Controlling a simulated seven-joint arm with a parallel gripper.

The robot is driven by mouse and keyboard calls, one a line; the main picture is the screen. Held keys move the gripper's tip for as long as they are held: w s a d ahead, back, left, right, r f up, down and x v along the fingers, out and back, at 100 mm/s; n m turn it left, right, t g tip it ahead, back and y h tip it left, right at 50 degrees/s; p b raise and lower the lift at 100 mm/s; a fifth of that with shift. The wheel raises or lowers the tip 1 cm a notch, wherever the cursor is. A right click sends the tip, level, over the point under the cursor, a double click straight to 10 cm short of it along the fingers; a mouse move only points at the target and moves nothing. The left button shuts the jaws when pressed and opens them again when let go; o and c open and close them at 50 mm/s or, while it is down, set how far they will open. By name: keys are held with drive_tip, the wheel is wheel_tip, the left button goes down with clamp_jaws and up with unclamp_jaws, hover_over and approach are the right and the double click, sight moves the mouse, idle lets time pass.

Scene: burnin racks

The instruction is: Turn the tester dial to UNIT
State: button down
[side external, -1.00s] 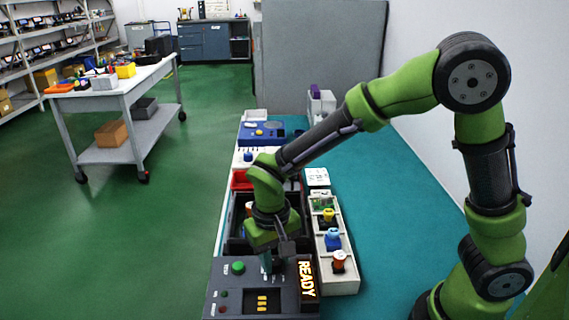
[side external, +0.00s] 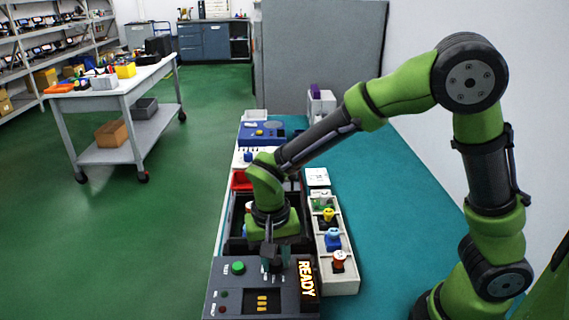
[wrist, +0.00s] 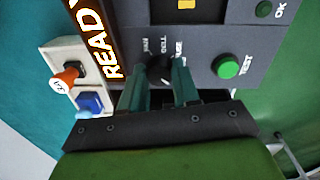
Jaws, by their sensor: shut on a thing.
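The grey tester (side external: 230,286) stands at the near end of the bench. Its lit READY sign (side external: 307,279) is on its right side and its green TEST button (side external: 239,267) on its left. My gripper (side external: 275,259) points down at the back part of the panel. In the wrist view my gripper's fingers (wrist: 160,82) stand on either side of the black dial (wrist: 160,66) and are shut on it. Small white labels ring the dial. The fingers partly cover them, and I cannot tell which label the dial points to.
A pale tray (side external: 340,283) with several coloured parts lies right of the tester. A dark bin (side external: 237,246) is behind it, partly hidden by my arm. A blue device (side external: 262,132) stands farther back. The teal bench top (side external: 390,230) is clear on the right.

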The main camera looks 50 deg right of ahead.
sight(271, 261)
drive_tip(key=c, duration=0.8)
unclamp_jaws()
drive_tip(key=shift+r, duration=0.15)
drive_tip(key=r, duration=1.6)
drive_tip(key=shift+w+a+r, duration=0.2)
drive_tip(key=shift+a+r, duration=0.1)
drive_tip(key=shift+r, duration=0.05)
drive_tip(key=s+d+n+t, duration=0.1)
drive_tip(key=s+d+t, duration=0.1)
drive_tip(key=s+d, duration=0.1)
drive_tip(key=s+d+n+t+y, duration=0.1)
drive_tip(key=s+d+t, duration=0.2)
drive_tip(key=s+d, duration=0.1)
drive_tip(key=s+d+n+t+y, duration=0.1)
drive_tip(key=s+d+t, duration=0.1)
drive_tip(key=s+d, duration=0.1)
drive_tip(key=shift+s+d+t, duration=0.2)
drive_tip(key=shift+d+t, duration=0.1)
drive_tip(key=shift+d, duration=0.45)
